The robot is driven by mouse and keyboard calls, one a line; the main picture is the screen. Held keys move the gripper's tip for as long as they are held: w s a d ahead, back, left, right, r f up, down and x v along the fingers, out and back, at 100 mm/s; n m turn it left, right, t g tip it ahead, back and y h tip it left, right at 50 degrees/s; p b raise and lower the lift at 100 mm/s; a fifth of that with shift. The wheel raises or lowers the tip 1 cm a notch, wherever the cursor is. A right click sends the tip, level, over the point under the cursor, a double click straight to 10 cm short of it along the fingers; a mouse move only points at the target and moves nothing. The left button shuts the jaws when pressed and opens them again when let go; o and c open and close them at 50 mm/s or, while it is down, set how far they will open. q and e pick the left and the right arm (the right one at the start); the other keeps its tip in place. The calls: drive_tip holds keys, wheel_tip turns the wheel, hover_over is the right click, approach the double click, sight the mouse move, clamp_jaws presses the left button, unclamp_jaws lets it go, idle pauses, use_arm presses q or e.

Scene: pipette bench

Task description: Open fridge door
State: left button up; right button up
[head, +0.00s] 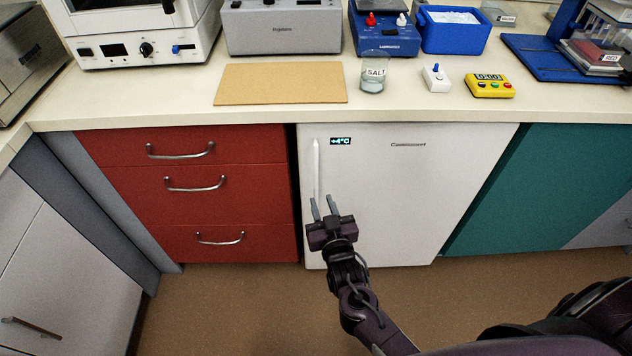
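The fridge is a white under-bench unit, and its door (420,195) is shut, with a "+4°C" display near the top left. A slim white vertical handle (316,168) runs along the door's left side. My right gripper (323,205) is in front of the lower end of the handle, with its two fingers apart and pointing up toward it. The handle's lower end appears between or just behind the fingertips; I cannot tell whether they touch it. My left gripper is not in view.
Red drawers (200,210) with metal handles stand left of the fridge, and a teal panel (540,175) stands to its right. The bench top (180,106) above holds a salt jar (373,76), a yellow timer (489,86) and a tan board (280,83). The brown floor (230,310) in front looks clear.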

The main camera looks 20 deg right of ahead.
sight(316, 175)
drive_tip(key=shift+t, duration=0.4)
drive_tip(key=w+r, duration=0.1)
drive_tip(key=w, duration=0.4)
drive_tip(key=w+r, duration=0.1)
drive_tip(key=w, duration=0.2)
drive_tip(key=shift+w+d+r, duration=0.25)
drive_tip(key=shift+d+r, duration=0.05)
drive_tip(key=shift+d, duration=0.1)
drive_tip(key=shift+c, duration=0.5)
clamp_jaws()
drive_tip(key=shift+s, duration=0.1)
